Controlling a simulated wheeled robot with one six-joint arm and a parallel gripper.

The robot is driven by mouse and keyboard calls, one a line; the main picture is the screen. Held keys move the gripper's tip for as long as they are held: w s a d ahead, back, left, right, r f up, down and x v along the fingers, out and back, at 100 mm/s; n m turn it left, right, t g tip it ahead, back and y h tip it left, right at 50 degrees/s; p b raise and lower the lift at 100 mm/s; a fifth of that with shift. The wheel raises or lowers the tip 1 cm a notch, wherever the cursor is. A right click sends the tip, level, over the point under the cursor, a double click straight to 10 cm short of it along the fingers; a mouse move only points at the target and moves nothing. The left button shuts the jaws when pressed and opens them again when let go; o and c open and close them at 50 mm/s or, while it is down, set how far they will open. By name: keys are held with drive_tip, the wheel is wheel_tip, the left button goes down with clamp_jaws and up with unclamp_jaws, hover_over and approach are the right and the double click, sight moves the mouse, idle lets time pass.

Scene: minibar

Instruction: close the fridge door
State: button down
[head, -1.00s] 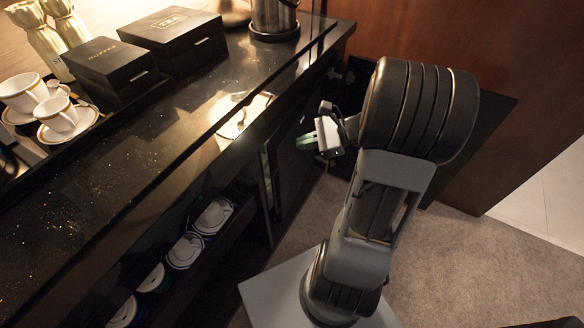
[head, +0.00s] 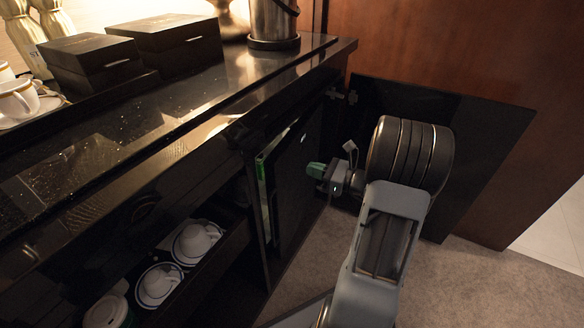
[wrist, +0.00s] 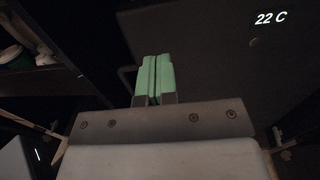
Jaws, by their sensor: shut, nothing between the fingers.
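The dark fridge door (head: 300,172) stands slightly ajar under the counter in the head view. A narrow lit gap with white and green inside shows along its left edge. My gripper (head: 315,170) is shut and empty, its green fingertips close to the outer face of the door, on the right side. I cannot tell whether they touch it. In the wrist view my green fingers (wrist: 154,78) are pressed together in front of the dark door face (wrist: 215,70), which shows a "22 C" readout at upper right.
A black cabinet door (head: 470,135) stands wide open at the right, beside the wood wall. A shelf with cups (head: 198,240) is left of the fridge. The counter (head: 190,105) above holds black boxes (head: 172,38) and an ice bucket (head: 273,20). Carpet (head: 480,285) is free at right.

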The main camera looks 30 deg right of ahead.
sight(284, 161)
drive_tip(key=b+x, duration=0.2)
drive_tip(key=x, duration=0.5)
drive_tip(key=shift+w+a, duration=0.1)
drive_tip(key=shift+w, duration=0.1)
